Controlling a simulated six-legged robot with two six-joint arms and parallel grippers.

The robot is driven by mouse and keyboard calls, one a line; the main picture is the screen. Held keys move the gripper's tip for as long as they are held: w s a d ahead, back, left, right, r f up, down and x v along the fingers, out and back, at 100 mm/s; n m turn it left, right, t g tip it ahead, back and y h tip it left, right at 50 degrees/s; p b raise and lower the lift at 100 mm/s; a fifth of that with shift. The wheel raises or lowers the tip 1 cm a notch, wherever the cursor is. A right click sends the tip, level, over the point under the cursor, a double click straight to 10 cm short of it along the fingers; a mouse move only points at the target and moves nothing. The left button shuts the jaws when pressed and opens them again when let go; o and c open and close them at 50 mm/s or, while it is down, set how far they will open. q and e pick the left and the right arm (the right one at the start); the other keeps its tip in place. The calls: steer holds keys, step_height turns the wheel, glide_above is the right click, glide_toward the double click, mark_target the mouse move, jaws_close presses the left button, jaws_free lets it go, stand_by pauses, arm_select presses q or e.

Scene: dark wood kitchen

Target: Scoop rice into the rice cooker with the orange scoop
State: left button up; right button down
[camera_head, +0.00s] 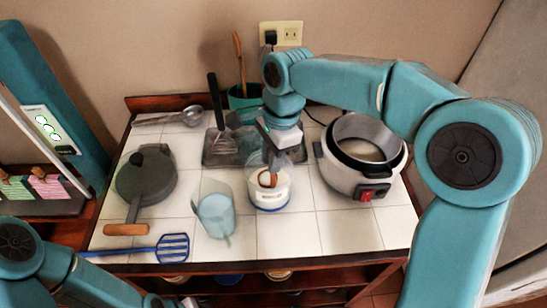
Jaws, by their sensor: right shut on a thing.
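The rice cooker (340,172) stands open at the right of the tiled counter, white with a dark rim, a metal inner wall and a red switch low on its front. A clear container with white contents and a blue base (270,198) stands left of it. The orange scoop (267,179) shows inside this container's mouth. My right gripper (275,158) points down over the container and is shut on the scoop; its fingertips and the scoop's handle are largely hidden.
A clear measuring cup (215,213) stands left of the container. A dark lidded pan (147,178) and a blue slotted turner (172,247) lie at the left. A green utensil pot (243,101) and a tray with a spatula (220,150) are behind. Front right tiles are clear.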

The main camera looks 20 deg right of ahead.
steer(key=shift+s+r+p, duration=0.15)
steer(key=shift+r+p, duration=0.15)
steer(key=shift+r, duration=0.5)
steer(key=shift+w+r+p, duration=0.25)
steer(key=shift+r+p, duration=0.85)
steer(key=r+p, duration=0.2)
steer(key=shift+s+r, duration=0.3)
steer(key=shift+r, duration=0.05)
step_height(320, 180, up, 2)
steer(key=shift+w+r+p, duration=0.15)
steer(key=shift+p, duration=1)
steer(key=r+p, duration=0.2)
steer(key=shift+s+r, duration=0.25)
steer(key=shift+r, duration=0.05)
arm_select(q)
step_height(320, 180, up, 11)
steer(key=p, duration=0.1)
arm_select(e)
step_height(320, 180, up, 3)
steer(key=shift+s+d+r, duration=0.1)
steer(key=shift+s, duration=0.05)
